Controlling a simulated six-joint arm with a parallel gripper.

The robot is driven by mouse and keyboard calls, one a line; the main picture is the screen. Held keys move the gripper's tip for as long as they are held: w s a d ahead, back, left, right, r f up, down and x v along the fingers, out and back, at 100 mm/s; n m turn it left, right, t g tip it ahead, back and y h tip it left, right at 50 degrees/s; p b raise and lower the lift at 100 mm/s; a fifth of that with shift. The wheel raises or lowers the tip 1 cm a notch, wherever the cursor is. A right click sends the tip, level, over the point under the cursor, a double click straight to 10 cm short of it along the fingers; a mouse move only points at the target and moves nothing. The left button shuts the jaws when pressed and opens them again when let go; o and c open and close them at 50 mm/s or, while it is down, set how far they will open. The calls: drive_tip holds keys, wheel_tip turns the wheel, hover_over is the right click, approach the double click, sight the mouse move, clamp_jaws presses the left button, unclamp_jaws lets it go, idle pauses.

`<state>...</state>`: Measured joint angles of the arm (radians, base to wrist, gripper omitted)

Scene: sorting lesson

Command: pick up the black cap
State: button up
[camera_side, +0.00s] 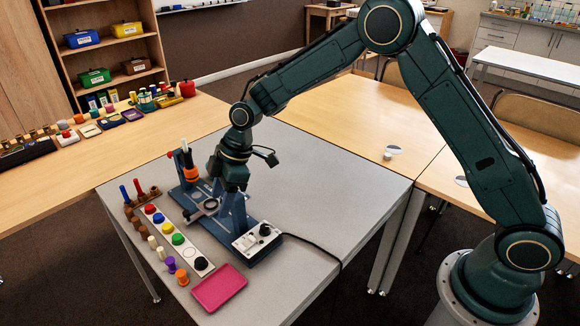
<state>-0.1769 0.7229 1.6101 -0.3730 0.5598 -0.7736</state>
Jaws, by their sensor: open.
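A round black cap (201,263) sits at the near end of a white strip (195,256) on the grey table. Red (150,209), blue (158,218), yellow (167,228) and green (177,239) caps stand in a row further up the strip.
A blue apparatus (211,207) and a white control box (257,239) with a black knob and cable stand beside the strip. A pink tray (219,289) lies at the front. Several small pegs and figures line the strip's left side. The table's right part is clear.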

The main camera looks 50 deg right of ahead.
drive_tip(key=shift+n, duration=0.5)
drive_tip(key=x, duration=0.5)
drive_tip(key=shift+a+r, duration=0.1)
drive_tip(key=shift+w, duration=0.1)
hover_over(202, 260)
drive_tip(key=d, duration=0.3)
drive_tip(key=shift+g, duration=0.3)
drive_tip(key=shift+s+a+f, duration=0.1)
drive_tip(key=shift+s+f, duration=0.05)
drive_tip(key=shift+f, duration=1.15)
drive_tip(key=shift+s+a+f, duration=0.1)
drive_tip(key=shift+s+f, duration=0.05)
drive_tip(key=shift+f, duration=1.15)
drive_tip(key=shift+s+a+f, duration=0.1)
drive_tip(key=shift+s+f, duration=0.05)
drive_tip(key=shift+f, duration=1.15)
drive_tip(key=shift+x, duration=2.55)
drive_tip(key=c, duration=1.1)
